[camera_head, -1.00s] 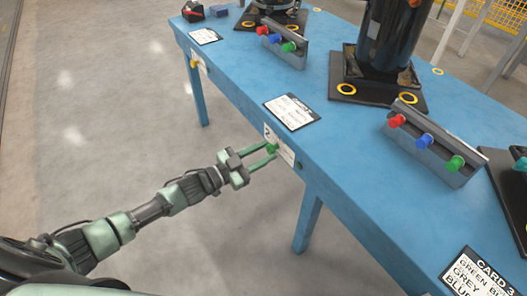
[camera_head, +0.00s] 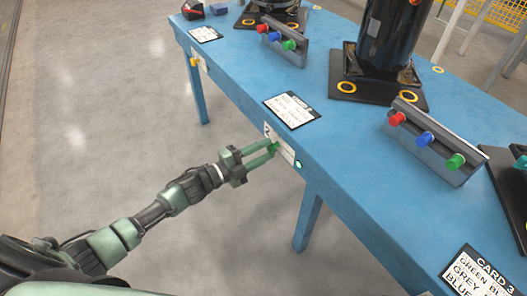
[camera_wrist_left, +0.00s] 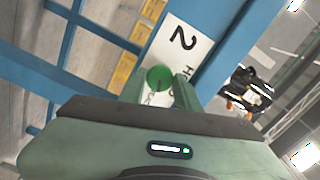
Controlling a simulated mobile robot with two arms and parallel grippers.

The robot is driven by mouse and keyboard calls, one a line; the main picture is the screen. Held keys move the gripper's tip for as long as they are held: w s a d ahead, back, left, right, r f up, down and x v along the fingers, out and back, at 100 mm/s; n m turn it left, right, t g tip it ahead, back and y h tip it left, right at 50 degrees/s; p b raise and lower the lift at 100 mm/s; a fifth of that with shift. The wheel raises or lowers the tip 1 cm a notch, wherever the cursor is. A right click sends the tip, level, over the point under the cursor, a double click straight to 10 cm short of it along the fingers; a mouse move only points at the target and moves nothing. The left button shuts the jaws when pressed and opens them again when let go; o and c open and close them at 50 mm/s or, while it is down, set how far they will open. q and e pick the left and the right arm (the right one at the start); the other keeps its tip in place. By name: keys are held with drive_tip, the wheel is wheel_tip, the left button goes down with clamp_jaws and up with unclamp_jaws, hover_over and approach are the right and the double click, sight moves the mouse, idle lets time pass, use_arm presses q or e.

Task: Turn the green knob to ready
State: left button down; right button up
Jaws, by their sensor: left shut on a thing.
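The green knob (camera_head: 273,146) sits on a white label plate (camera_head: 286,152) on the front edge of the blue table. My left gripper (camera_head: 271,151) reaches it from the left, with its two green fingers closed on the knob. In the left wrist view the round green knob (camera_wrist_left: 159,78) shows between the fingers (camera_wrist_left: 160,92), in front of the plate marked "2". The plate's smaller words are partly hidden, so the knob's setting cannot be read. A small green light (camera_head: 298,164) shows at the plate's right end. My right gripper is not in view.
The blue table (camera_head: 335,160) carries a card (camera_head: 292,110) above the knob, a grey block with red, blue and green knobs (camera_head: 435,145), a similar block (camera_head: 283,42) farther back, and a dark cylinder on a base (camera_head: 385,50). The floor left of the table is clear.

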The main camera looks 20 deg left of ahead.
use_arm(q)
drive_tip(key=shift+f+m, duration=0.1)
drive_tip(key=shift+m, duration=0.4)
drive_tip(key=shift+m+b, duration=0.4)
drive_tip(key=shift+m, duration=1.1)
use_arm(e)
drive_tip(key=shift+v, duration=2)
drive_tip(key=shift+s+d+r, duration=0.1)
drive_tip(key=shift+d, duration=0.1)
use_arm(q)
drive_tip(key=c, duration=1)
unclamp_jaws()
drive_tip(key=shift+s+a, duration=0.1)
